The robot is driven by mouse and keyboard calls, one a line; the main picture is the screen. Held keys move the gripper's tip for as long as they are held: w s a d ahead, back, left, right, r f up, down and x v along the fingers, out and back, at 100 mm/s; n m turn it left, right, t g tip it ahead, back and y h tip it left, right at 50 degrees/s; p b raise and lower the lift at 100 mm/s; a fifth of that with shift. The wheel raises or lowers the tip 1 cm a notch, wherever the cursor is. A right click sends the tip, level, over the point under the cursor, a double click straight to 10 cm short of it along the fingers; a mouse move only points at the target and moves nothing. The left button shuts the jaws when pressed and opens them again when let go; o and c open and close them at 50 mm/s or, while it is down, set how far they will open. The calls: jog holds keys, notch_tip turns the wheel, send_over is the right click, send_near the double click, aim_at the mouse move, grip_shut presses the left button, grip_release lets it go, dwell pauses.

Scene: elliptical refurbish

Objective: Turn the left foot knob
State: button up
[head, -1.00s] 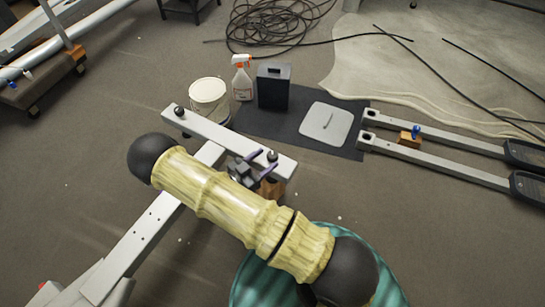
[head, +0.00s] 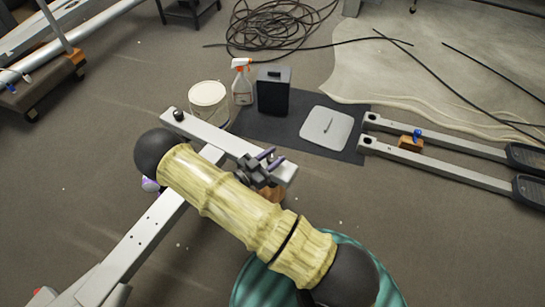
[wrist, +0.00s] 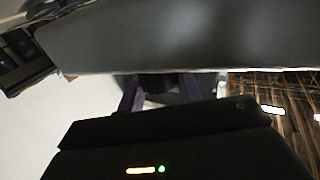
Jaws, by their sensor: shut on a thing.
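The pale grey foot crossbar (head: 212,132) runs slantwise across the middle of the head view. A small black knob (head: 179,115) stands on its left end. My gripper (head: 269,157), with purple fingers, is at the crossbar's right end and is shut on the black foot knob there. The gripper hides that knob in the head view. In the wrist view a dark knob shape (wrist: 160,84) shows between the two purple fingers, close under the grey bar (wrist: 190,35).
A white bucket (head: 208,96), a spray bottle (head: 242,86) and a black box (head: 273,90) stand behind the crossbar. A flat grey plate (head: 327,128) lies on a dark mat (head: 258,127). Two pedal arms (head: 440,169) lie at right. A cable coil (head: 270,25) is farther back.

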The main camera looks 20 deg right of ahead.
jog(key=shift+m+g+h+p, duration=0.75)
jog(key=shift+m+g, duration=0.85)
jog(key=shift+g, duration=0.7)
jog(key=o, duration=0.9)
jog(key=shift+o, duration=0.2)
jog(key=shift+a, duration=0.1)
